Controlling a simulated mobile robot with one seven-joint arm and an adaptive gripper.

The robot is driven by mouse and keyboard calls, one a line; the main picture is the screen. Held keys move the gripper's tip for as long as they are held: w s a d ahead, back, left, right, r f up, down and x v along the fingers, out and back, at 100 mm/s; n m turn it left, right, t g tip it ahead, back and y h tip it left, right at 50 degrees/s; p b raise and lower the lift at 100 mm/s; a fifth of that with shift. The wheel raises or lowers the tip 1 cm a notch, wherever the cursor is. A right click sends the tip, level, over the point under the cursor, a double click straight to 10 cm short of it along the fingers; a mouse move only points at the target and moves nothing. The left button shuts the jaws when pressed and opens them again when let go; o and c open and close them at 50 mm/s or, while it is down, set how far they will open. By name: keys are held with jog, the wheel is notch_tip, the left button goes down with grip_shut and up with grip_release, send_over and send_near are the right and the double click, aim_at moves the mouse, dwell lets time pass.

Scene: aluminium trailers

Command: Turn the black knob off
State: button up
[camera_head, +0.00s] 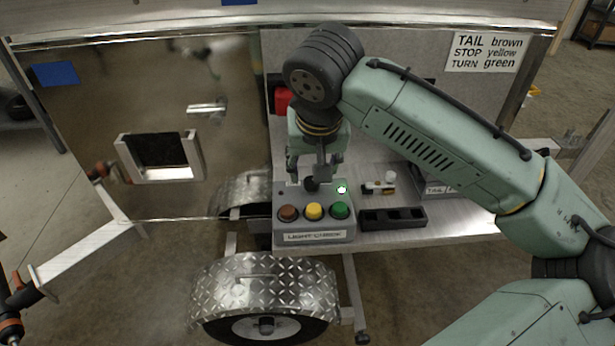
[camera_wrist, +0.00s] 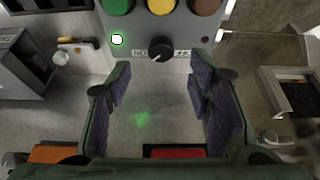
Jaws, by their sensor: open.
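A grey box labelled "LIGHT CHECK" (camera_head: 315,237) stands on the metal shelf. Its black knob (camera_head: 312,184) sits on the top behind the coloured buttons and shows clearly in the wrist view (camera_wrist: 160,50). Small labels flank the knob; I cannot read its setting for sure. A lit indicator, white with a green glow (camera_head: 341,189), is on the knob's right in the head view; a dim red one (camera_wrist: 205,40) is on the other side. My gripper (camera_head: 318,167) points down over the knob. In the wrist view its fingers (camera_wrist: 160,82) are apart and empty, with the knob beyond the gap.
Brown (camera_head: 288,213), yellow (camera_head: 314,211) and green (camera_head: 340,210) buttons line the box's front. A black tray (camera_head: 393,218) and small parts (camera_head: 380,184) lie to the right. A diamond-plate fender (camera_head: 265,277) is below. A wiring sign (camera_head: 487,52) hangs at upper right.

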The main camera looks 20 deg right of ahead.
aim_at(312, 184)
jog(key=x, duration=0.6)
jog(key=shift+w, duration=0.1)
jog(key=shift+c, duration=0.2)
grip_shut()
